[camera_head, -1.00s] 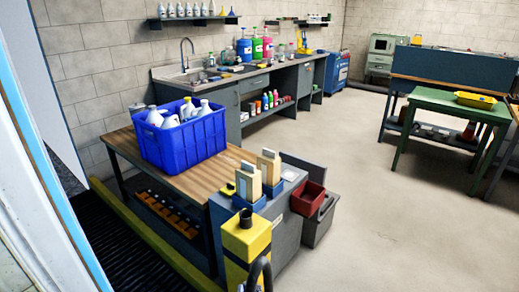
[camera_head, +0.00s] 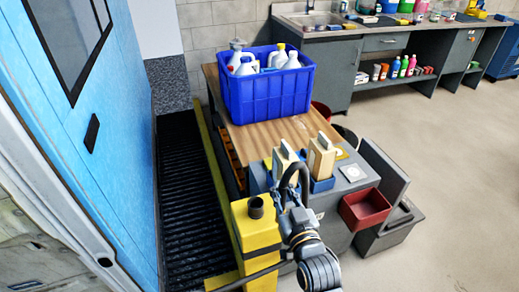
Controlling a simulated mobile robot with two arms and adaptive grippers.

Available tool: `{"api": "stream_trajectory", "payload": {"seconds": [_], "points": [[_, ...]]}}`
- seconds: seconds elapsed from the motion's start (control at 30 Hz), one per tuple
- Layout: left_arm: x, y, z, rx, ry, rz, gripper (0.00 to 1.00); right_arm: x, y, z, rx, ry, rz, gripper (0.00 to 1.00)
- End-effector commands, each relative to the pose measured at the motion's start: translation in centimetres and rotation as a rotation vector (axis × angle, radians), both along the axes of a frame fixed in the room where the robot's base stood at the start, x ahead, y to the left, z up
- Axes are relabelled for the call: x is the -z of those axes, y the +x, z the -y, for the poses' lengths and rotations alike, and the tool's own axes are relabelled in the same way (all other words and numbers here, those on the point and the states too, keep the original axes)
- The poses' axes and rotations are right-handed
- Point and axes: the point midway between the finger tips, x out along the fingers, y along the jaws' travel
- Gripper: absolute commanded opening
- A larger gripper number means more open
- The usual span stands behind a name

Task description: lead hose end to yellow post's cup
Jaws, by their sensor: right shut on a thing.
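The yellow post (camera_head: 256,243) stands at lower centre. Its dark round cup (camera_head: 255,207) sits on top, with its opening facing up. My right gripper (camera_head: 299,222) is just right of the post and is shut on the dark hose (camera_head: 296,166). The hose arches above the gripper in a tight loop. Its end seems to be on the loop's left side, to the right of the cup and apart from it; the exact tip is hard to tell. The fingers are partly hidden by the gripper body. My left gripper is not in view.
A blue crate of jugs (camera_head: 266,100) sits on a wooden bench. A blue door (camera_head: 100,130) is at left. Floor at right is clear.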

Motion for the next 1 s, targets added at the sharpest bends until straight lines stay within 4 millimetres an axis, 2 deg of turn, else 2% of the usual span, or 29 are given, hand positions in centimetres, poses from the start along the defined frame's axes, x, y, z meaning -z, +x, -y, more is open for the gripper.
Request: {"api": "stream_trajectory", "payload": {"seconds": [0.03, 0.1, 0.2, 0.3, 0.43, 0.57, 1.0], "points": [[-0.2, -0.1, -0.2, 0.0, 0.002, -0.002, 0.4, -1.2, 2.1, -1.6, -0.024, -0.002, 0.01, 0.0], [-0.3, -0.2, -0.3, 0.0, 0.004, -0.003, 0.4, -2.1, 4.3, -3.2, -0.047, -0.003, 0.007, 0.0], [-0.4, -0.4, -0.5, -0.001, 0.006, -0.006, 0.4, -3.2, 6.6, -4.9, -0.068, -0.002, 0.003, 0.0], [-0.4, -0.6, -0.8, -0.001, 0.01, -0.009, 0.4, -4.1, 8.0, -6.0, -0.078, -0.002, 0.0, 0.0], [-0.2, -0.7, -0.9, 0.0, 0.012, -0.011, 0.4, -4.3, 8.7, -6.4, -0.081, 0.0, -0.004, 0.0], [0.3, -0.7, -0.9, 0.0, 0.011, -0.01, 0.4, -3.8, 8.7, -6.5, -0.082, 0.0, -0.004, 0.0], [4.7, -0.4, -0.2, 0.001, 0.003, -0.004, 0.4, 0.6, 8.7, -6.5, -0.081, 0.001, -0.003, 0.0]]}}
